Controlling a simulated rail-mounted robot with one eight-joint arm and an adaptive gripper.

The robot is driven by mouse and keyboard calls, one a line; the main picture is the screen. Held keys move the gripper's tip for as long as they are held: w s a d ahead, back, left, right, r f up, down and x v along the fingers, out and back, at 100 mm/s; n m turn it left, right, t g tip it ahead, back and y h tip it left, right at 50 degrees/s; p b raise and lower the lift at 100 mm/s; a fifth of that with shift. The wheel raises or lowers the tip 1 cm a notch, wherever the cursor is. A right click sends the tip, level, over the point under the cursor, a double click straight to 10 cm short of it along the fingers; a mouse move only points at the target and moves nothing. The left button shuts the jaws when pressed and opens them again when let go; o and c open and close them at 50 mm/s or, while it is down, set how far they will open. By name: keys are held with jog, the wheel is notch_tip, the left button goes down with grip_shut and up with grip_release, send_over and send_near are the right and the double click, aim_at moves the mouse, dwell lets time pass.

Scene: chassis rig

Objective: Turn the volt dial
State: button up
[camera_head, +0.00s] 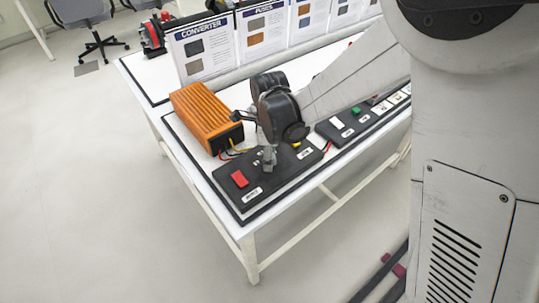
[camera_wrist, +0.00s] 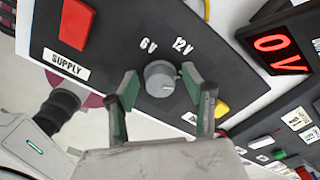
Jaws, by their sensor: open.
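The volt dial (camera_wrist: 160,78) is a round grey knob on the black supply panel (camera_wrist: 110,30) in the wrist view. Labels "6V" and "12V" are printed above it. My gripper (camera_wrist: 164,92) is open, with one green-padded finger on each side of the dial. The fingers look apart from the knob; I cannot tell whether they touch it.
A red switch (camera_wrist: 76,24) sits left of the dial, and a yellow part (camera_wrist: 221,109) lies to the right. A red display (camera_wrist: 277,50) reads "0V". An orange finned box (camera_head: 205,115) stands behind the panel. Information boards (camera_head: 262,35) line the table's back.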

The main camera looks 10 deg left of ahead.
grip_shut()
jog(key=n+b, duration=0.2)
jog(key=n, duration=0.2)
jog(key=shift+f+n, duration=0.1)
jog(key=shift+n, duration=0.2)
jog(key=n+b, duration=0.2)
jog(key=n, duration=0.7)
jog(key=shift+b, duration=0.35)
jog(key=n, duration=0.3)
jog(key=shift+d+n+b, duration=0.1)
jog(key=shift+n+b, duration=0.25)
jog(key=shift+n, duration=0.05)
jog(key=n, duration=0.6)
jog(key=shift+b, duration=0.4)
jog(key=shift+n, duration=0.4)
